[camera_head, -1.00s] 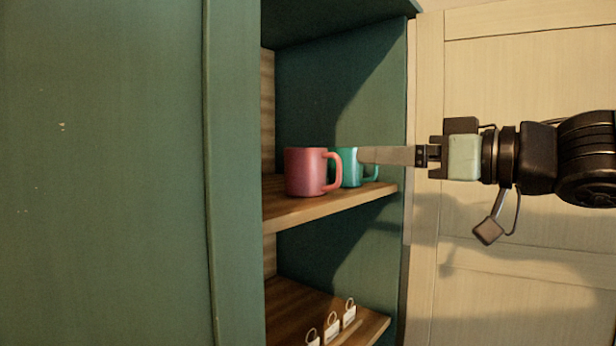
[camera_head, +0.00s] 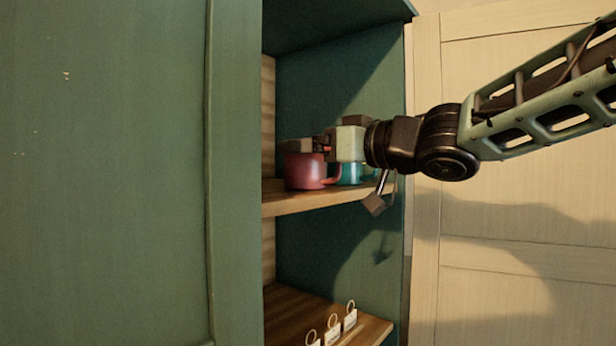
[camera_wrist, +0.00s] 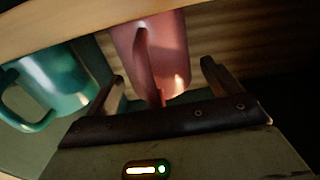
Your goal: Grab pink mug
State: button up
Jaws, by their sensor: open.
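The pink mug (camera_head: 305,173) stands on the upper wooden shelf of the green cabinet, its handle to the right. My gripper (camera_head: 300,146) is at the mug's upper part and hides its rim in the head view. In the wrist view the pink mug (camera_wrist: 152,60) shows between the two open fingers (camera_wrist: 160,83), its handle facing the gripper. I cannot tell whether either finger touches it.
A teal mug (camera_head: 350,173) stands close to the right of the pink mug; it also shows at the left of the wrist view (camera_wrist: 62,85). The green cabinet's side panel (camera_head: 235,200) borders the opening at left. Small tagged items (camera_head: 333,330) stand on the lower shelf (camera_head: 290,305).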

jog(key=shift+w+a, duration=0.1)
jog(key=shift+a, duration=0.05)
jog(key=c, duration=1.2)
